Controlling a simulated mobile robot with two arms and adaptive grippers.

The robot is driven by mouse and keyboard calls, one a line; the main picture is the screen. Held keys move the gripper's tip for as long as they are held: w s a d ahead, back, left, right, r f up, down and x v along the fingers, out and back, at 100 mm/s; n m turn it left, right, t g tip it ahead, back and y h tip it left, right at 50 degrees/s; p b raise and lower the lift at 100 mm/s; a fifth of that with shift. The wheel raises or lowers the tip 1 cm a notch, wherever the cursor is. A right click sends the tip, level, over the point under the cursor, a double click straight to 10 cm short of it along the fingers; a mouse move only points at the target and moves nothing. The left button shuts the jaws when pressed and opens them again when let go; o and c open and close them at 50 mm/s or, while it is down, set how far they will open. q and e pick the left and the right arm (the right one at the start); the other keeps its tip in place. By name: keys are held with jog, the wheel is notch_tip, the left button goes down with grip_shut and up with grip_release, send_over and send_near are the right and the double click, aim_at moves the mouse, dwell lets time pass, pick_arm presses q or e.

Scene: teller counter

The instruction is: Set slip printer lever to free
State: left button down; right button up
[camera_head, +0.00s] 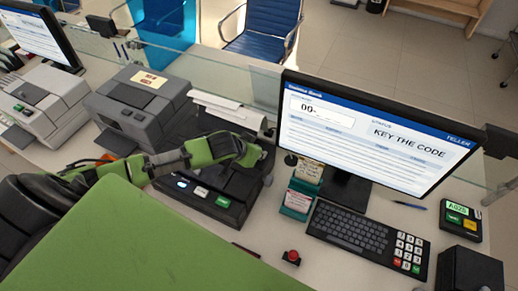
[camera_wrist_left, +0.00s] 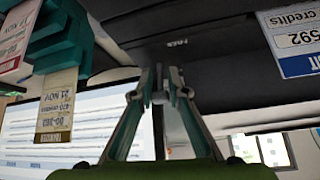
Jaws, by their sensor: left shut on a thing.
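The black slip printer (camera_head: 238,184) stands on the counter left of the monitor, with lit buttons along its front and white paper at its back. My left arm reaches across it from the left. My left gripper (camera_wrist_left: 163,88) is shut on a small dark piece that looks like the printer lever (camera_wrist_left: 173,82), at the printer's right side. Small raised lettering shows on the dark body just beyond the fingertips; I cannot read it surely. In the head view the arm's end hides most of the lever, so its setting cannot be told. My right gripper is not in view.
The monitor (camera_head: 375,130) reading "KEY THE CODE" stands close right of my left gripper. A teal slip holder (camera_head: 297,198), a keyboard (camera_head: 352,230) and a red button (camera_head: 291,257) sit in front. A grey printer (camera_head: 140,108) stands at left. A glass screen runs behind.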

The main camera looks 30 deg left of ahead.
pick_arm(q)
jog(key=shift+s+f+t+b, duration=0.35)
jog(key=shift+t+b, duration=0.5)
jog(key=shift+t, duration=0.05)
jog(key=shift+s+r+t+b, duration=0.1)
jog(key=shift+t+b, duration=0.35)
jog(key=shift+t, duration=0.05)
jog(key=c, duration=2.2)
grip_release()
jog(key=shift+s, duration=0.1)
jog(key=v, duration=1.2)
